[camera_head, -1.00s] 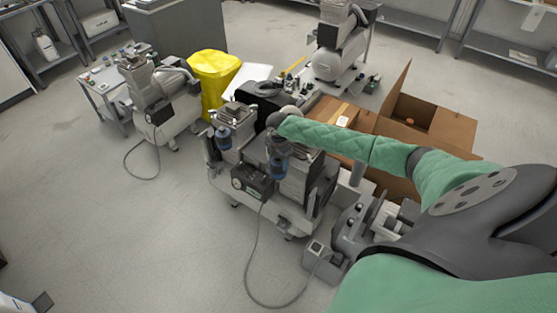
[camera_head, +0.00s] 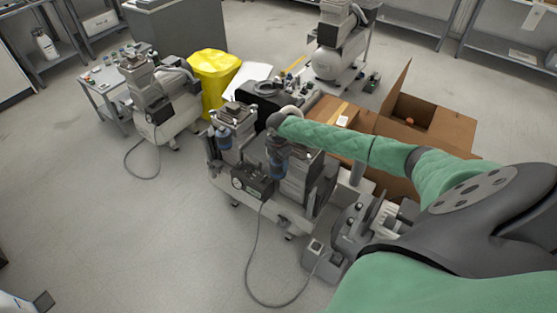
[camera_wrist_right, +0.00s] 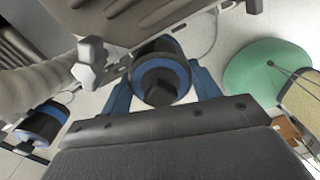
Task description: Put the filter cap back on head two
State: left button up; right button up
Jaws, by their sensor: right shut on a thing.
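My right gripper (camera_wrist_right: 163,82) is shut on a round dark cap (camera_wrist_right: 160,88) with a blue rim, seen between its two blue fingers in the right wrist view. In the head view my right gripper (camera_head: 277,150) is at the near compressor (camera_head: 272,205), beside its upright dark heads. The fingers and cap are small and partly hidden there by my wrist, so I cannot tell whether the cap touches a head. A second blue-and-black filter (camera_head: 223,140) is on the compressor's left side; a similar round part (camera_wrist_right: 42,124) shows at left in the wrist view. My left gripper is out of view.
A grey cable (camera_head: 250,265) runs from the compressor over the floor. An open cardboard box (camera_head: 430,125) stands behind my right arm. A yellow bin (camera_head: 212,80), another compressor (camera_head: 165,105) and a small parts table (camera_head: 105,90) stand at the back left.

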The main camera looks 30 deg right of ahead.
dwell(0.4)
jog(key=o, duration=1.3)
jog(key=shift+r+p, duration=2.95)
jog(key=shift+r, duration=0.55)
grip_shut()
